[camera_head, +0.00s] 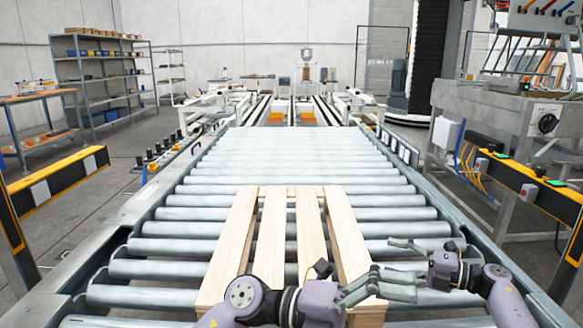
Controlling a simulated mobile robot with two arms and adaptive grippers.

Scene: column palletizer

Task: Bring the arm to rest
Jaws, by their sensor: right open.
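My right gripper (388,260) comes in from the lower right. Its grey fingers point left and are spread apart, with nothing between them, over the rollers just right of the pallet. My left gripper (374,279) reaches across the pallet's near end from the lower left, its fingers pointing right. Its fingertips overlap the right gripper's lower finger in the picture, so I cannot tell how far apart they are or whether they touch. A light wooden pallet (312,240) with several long slats lies on the roller conveyor (292,158). No box shows on it.
Yellow-black guard rails stand at left (60,180) and right (535,185). A grey machine (490,110) with cables is beside the conveyor at right. Shelves (100,75) and a workbench (40,98) are at back left. The rollers beyond the pallet are clear.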

